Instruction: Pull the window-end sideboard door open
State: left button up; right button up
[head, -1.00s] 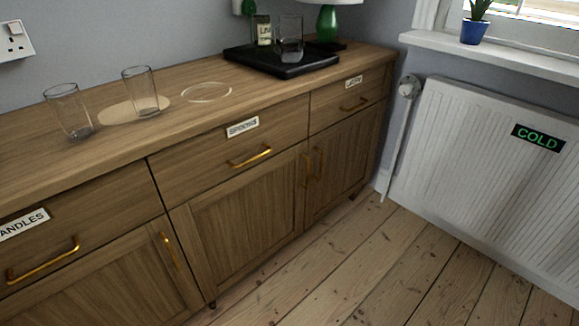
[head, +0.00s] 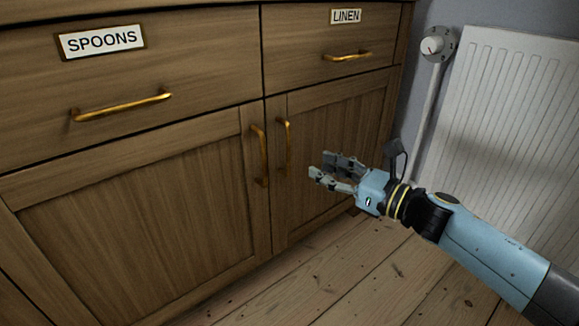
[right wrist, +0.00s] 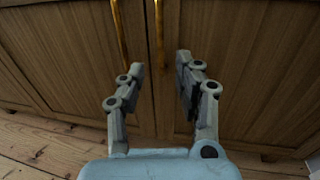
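The window-end sideboard door (head: 335,150) is the right-hand door, under the LINEN drawer, and it is shut. Its upright brass handle (head: 286,147) is near the door's left edge. In the right wrist view this handle (right wrist: 159,25) lines up with the gap between my fingers. My right gripper (head: 320,165) is open and empty, in front of the door and to the right of the handle in the head view, apart from it. Its two fingers also show in the right wrist view (right wrist: 160,63). My left gripper is not in view.
The neighbouring door (head: 140,205) is shut, its handle (head: 260,155) close beside the window-end one. The SPOONS drawer (head: 190,65) and LINEN drawer (head: 300,40) are shut above. A white radiator (head: 510,130) with a valve (head: 436,44) stands at right. The floorboards (head: 330,280) in front are clear.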

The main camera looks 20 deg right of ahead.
aim_at(289, 152)
jog(key=b+x, duration=0.1)
jog(key=x, duration=0.9)
jog(key=shift+r, duration=0.1)
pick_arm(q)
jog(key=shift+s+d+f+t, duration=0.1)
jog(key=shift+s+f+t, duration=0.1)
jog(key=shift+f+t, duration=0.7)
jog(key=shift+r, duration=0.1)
pick_arm(e)
grip_shut()
